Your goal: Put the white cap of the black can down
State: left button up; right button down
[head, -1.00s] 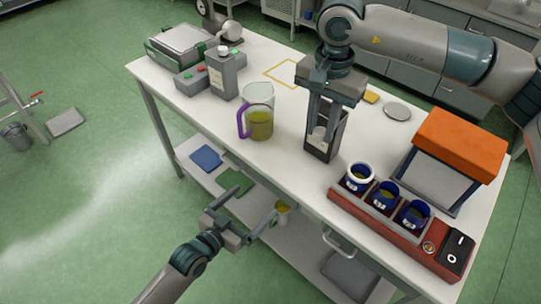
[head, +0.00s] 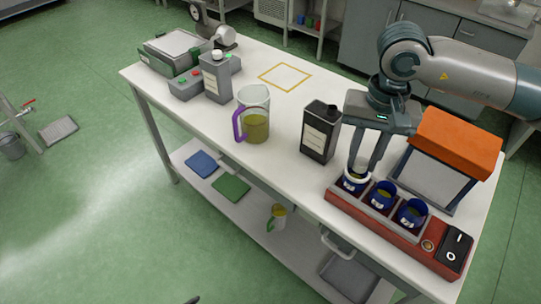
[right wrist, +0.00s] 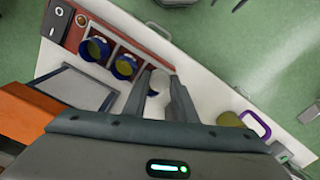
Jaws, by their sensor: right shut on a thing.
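The black can (head: 320,133) stands upright on the table with a pale label, and its dark neck is bare. My right gripper (head: 361,168) has its fingertips just above the left cup (head: 354,184) of the red rack, to the right of the can. The right gripper is shut on a small white thing, which I take for the white cap (right wrist: 154,88), seen between the fingers in the right wrist view. A white ring shows at the left cup's rim; whether the cap touches it I cannot tell.
The red rack (head: 392,235) holds blue cups. An orange-topped device (head: 457,142) stands behind it. A yellow outline (head: 285,77) marks bare table behind.

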pick_arm(q)
jog(key=s+a+f+g, duration=0.1)
jog(key=s+f, duration=0.4)
jog(key=s, duration=0.7)
jog(key=s+a+f+g+y, duration=0.1)
jog(key=s+f+g, duration=0.3)
jog(key=s, duration=0.9)
jog(key=shift+s+f+n, duration=0.2)
jog(key=shift+f+n, duration=0.1)
jog(key=shift+f, duration=0.65)
pick_arm(e)
jog(key=s+d+n, duration=0.2)
jog(key=s+d, duration=0.2)
jog(key=d, duration=0.1)
jog(key=shift+s+f, duration=0.2)
jog(key=shift+f, duration=0.2)
pick_arm(q)
jog(key=shift+c, duration=0.2)
pick_arm(e)
jog(key=shift+d, duration=0.1)
